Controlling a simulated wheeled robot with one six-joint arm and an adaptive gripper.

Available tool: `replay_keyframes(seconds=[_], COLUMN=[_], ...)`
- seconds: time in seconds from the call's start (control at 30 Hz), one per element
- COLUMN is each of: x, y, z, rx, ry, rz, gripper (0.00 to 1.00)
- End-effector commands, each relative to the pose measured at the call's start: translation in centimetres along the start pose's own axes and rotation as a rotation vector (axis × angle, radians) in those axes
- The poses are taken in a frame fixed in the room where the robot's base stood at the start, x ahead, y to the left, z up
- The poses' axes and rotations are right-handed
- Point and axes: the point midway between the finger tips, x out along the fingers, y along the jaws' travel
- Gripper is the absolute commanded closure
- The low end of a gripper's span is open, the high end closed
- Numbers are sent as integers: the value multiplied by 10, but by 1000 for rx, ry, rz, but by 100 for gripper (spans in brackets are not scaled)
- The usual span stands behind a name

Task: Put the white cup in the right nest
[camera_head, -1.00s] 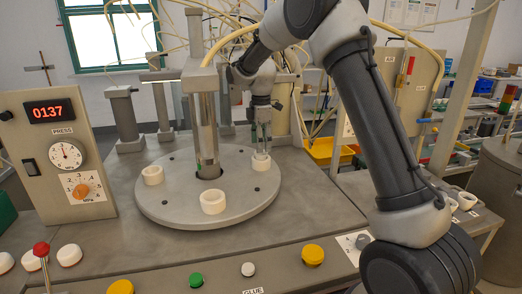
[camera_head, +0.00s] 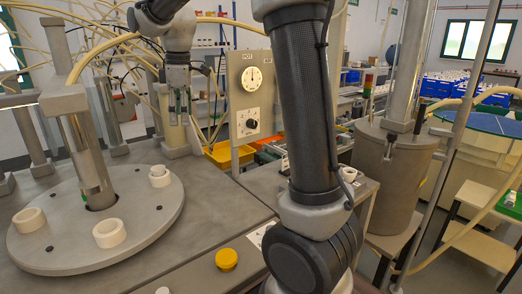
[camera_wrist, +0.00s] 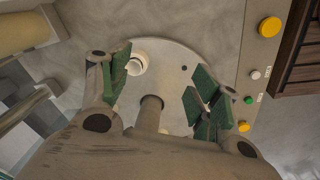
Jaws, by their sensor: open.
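A round grey plate (camera_head: 70,248) carries three white ring nests: a left nest (camera_head: 30,221), a front nest (camera_head: 109,233) and a right nest (camera_head: 160,181). A small white cup (camera_head: 158,170) appears to sit upright in the right nest, its top showing above the ring. In the wrist view, a white cup (camera_wrist: 137,62) shows in a ring beside the left finger. My gripper (camera_head: 179,119) is open and empty, above and slightly right of the right nest, apart from it. In the wrist view its green-padded fingers (camera_wrist: 160,88) are spread wide.
A grey post (camera_head: 88,165) with a cylinder rises over the plate's centre. A gauge panel (camera_head: 250,95) stands right of my gripper. More white cups (camera_head: 349,174) stand on a side table behind my arm. A large grey drum (camera_head: 393,180) stands at right.

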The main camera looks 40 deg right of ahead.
Motion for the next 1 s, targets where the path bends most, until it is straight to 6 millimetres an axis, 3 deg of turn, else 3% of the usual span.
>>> replay_keyframes(seconds=[0.03,0.17,0.3,0.4,0.6,1.0], x=[-16,-34,-31,-19,2,5], y=[-21,-76,-138,-173,-210,-214], z=[27,89,147,176,205,208], rx=[100,390,686,858,1049,1075], ry=[18,66,127,167,216,222], rz=[24,75,118,137,154,154], gripper=[37,37,37,37,37,37])
